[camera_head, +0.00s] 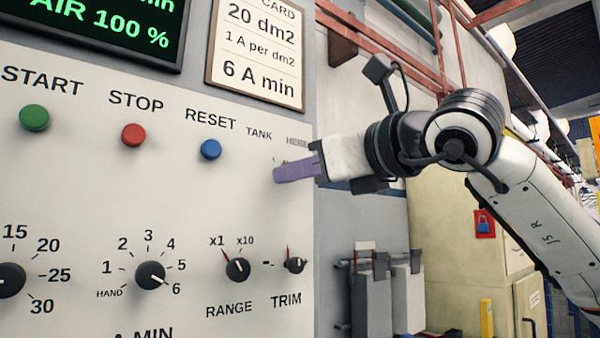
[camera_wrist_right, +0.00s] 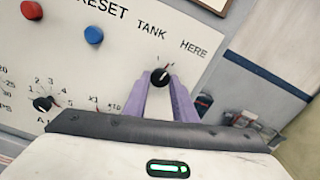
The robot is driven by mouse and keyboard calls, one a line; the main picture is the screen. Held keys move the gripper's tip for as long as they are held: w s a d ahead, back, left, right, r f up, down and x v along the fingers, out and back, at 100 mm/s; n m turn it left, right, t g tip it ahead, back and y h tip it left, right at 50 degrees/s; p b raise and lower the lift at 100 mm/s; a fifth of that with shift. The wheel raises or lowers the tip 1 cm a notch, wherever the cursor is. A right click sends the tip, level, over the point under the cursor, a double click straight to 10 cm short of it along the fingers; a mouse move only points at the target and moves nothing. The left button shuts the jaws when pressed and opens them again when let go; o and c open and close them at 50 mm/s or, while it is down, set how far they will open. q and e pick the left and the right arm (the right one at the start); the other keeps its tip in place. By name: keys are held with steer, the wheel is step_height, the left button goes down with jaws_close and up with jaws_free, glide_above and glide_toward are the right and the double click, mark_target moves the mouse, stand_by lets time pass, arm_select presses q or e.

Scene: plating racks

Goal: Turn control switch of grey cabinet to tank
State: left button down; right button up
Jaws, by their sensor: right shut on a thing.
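The grey cabinet's control panel (camera_head: 80,210) fills the left of the head view. Its control switch is a round black knob (camera_wrist_right: 160,77) with a white pointer line, below the labels TANK and HERE in the right wrist view. My right gripper (camera_head: 278,173) reaches the panel from the right; in the head view its purple fingers hide the knob. In the right wrist view the two purple fingers (camera_wrist_right: 166,88) are closed on the sides of the knob. The pointer line slants, but it is too small to tell exactly which label it faces. My left gripper is not in view.
A green button (camera_head: 34,117), a red button (camera_head: 133,134) and a blue button (camera_head: 210,149) sit left of the switch. The range knob (camera_head: 237,270) and trim knob (camera_head: 295,265) are below. A card (camera_head: 258,50) hangs above.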

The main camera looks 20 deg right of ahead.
steer(key=n+p, duration=0.1)
steer(key=n, duration=0.7)
steer(key=shift+r+n, duration=0.1)
steer(key=shift+n, duration=0.3)
stand_by(0.4)
